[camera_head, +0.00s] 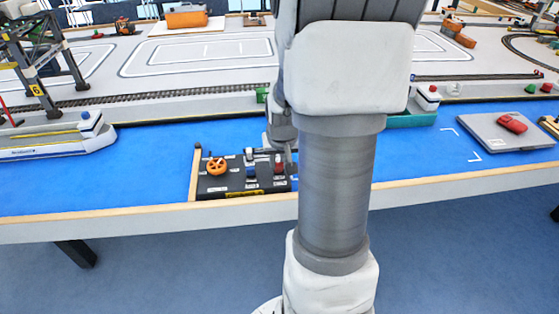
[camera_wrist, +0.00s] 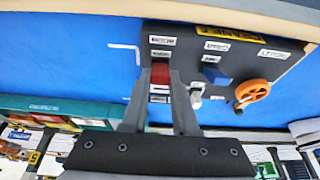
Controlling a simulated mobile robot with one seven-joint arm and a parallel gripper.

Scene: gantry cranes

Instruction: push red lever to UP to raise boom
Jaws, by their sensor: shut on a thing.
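The dark control panel (camera_head: 229,184) lies on the blue table near its front edge, partly hidden by my arm. The red lever (camera_head: 279,168) is at its right side. In the wrist view, the panel (camera_wrist: 190,54) appears the other way round, and the red lever (camera_wrist: 160,73) sits between my fingertips. My gripper (camera_wrist: 161,84) is shut on the red lever, with one finger on each side of it. In the head view my gripper (camera_head: 265,154) is small and partly hidden over the panel. The lever's position label is too small to read.
A blue lever (camera_wrist: 215,75), a pale lever (camera_wrist: 195,98) and an orange handwheel (camera_wrist: 251,92) are beside the red lever. A crane (camera_head: 40,75) and a ship (camera_head: 55,138) stand at left. A grey plate (camera_head: 495,135) with a red object lies at right.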

